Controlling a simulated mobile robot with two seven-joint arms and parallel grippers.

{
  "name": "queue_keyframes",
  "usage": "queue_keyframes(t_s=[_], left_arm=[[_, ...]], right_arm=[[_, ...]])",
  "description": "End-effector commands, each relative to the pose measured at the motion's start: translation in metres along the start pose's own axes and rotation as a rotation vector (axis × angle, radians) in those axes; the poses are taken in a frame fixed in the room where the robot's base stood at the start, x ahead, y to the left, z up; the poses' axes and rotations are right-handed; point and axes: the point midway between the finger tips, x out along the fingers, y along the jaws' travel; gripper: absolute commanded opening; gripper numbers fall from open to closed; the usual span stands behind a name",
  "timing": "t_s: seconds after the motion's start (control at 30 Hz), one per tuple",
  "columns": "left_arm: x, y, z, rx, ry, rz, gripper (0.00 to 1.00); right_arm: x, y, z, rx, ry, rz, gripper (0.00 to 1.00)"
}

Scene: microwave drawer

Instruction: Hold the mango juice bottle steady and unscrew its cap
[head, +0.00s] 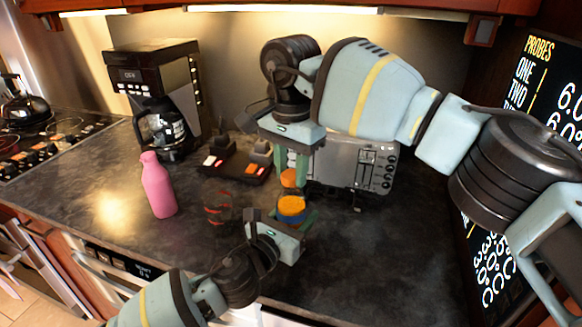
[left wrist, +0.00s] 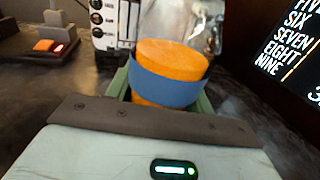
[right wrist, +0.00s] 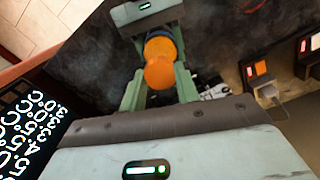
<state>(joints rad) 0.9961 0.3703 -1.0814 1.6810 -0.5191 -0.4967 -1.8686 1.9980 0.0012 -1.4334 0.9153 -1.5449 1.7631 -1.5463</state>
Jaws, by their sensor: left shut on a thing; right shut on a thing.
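The mango juice bottle (head: 291,209) is orange with a blue band. My left gripper (head: 288,217) is shut around it low over the counter, and the bottle fills the left wrist view (left wrist: 168,80) between the fingers. My right gripper (head: 291,180) comes down from above and is shut on the orange cap (head: 288,177). The cap is just above the bottle, with a small gap between them in the head view. In the right wrist view the cap (right wrist: 159,73) sits between the fingertips, with the blue band (right wrist: 176,45) beyond it. The bottle's lower part is hidden.
A pink bottle (head: 158,186) stands on the dark counter (head: 350,270) at left. A coffee maker (head: 152,75) stands behind it. The counter's front right is clear.

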Motion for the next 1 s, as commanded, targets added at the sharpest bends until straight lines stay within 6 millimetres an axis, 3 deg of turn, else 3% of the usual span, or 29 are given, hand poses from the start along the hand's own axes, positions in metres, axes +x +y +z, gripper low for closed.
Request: queue_keyframes(t_s=[0.3, 0.5, 1.0], left_arm=[[0.0001, 0.0003, -0.0007, -0.002, 0.001, 0.001, 0.0], [0.0001, 0.0004, -0.0007, -0.002, 0.001, 0.001, 0.0], [0.0, 0.0002, -0.0006, -0.001, 0.001, 0.001, 0.0]], right_arm=[[-0.0002, 0.0001, 0.0007, -0.504, -0.002, 0.001, 0.04], [-0.0004, 0.0002, 0.0005, -0.731, -0.002, 0.0, 0.04], [-0.0004, 0.0002, 0.0005, -0.76, -0.002, 0.001, 0.04]])
